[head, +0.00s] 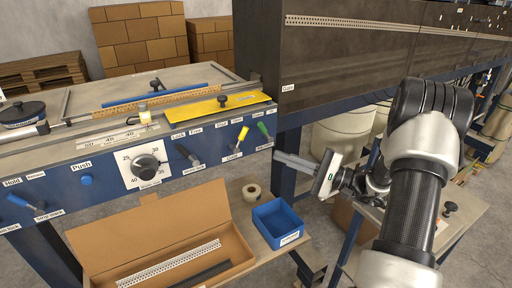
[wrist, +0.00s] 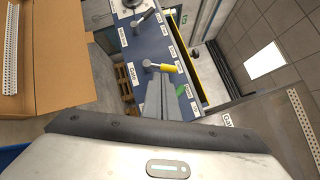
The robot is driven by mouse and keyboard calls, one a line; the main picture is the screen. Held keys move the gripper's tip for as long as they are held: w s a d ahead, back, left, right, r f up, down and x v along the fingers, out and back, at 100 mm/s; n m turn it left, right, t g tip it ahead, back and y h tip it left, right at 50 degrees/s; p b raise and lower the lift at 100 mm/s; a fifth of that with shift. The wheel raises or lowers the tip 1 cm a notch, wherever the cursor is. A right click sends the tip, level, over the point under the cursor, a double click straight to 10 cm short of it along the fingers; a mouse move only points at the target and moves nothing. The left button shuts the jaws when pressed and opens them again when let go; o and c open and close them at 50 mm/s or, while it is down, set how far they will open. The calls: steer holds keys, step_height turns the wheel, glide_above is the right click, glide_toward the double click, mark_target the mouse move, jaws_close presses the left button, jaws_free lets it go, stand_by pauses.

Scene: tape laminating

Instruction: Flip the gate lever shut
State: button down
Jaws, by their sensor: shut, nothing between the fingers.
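A lever with a yellow grip (head: 243,134) stands on the blue front panel, its grip tilted up and to the right. It also shows in the wrist view (wrist: 168,68), by a label that looks like "Gate". A green-gripped lever (head: 263,129) is just right of it. In the wrist view, the green grip (wrist: 181,89) is beside my fingers. My gripper (head: 278,156) is shut and empty, its fingers pointing left near the panel's right end. In the wrist view, the fingertips (wrist: 154,78) appear just below the yellow lever; contact cannot be told.
A dark-handled lever (head: 186,154) and a round dial (head: 146,167) are further left on the panel. Below are an open cardboard box (head: 215,205), a blue bin (head: 278,223) and a tape roll (head: 252,192). A dark machine housing (head: 340,55) rises behind my gripper.

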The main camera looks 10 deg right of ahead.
steer(key=d+f+t, duration=0.1)
steer(key=w+d+m+t, duration=0.1)
steer(key=d, duration=0.1)
steer(key=d+f+m+t, duration=0.1)
steer(key=shift+w+d+f+h, duration=0.15)
steer(key=shift+d+f+h, duration=0.15)
steer(key=shift+h, duration=0.1)
steer(key=x, duration=0.4)
steer(key=s+a+r+x, duration=0.1)
steer(key=x, duration=0.3)
steer(key=s+x, duration=0.1)
steer(key=x, duration=0.4)
steer(key=shift+s+a+r, duration=0.1)
steer(key=shift+a+r, duration=0.05)
steer(key=shift+r, duration=0.1)
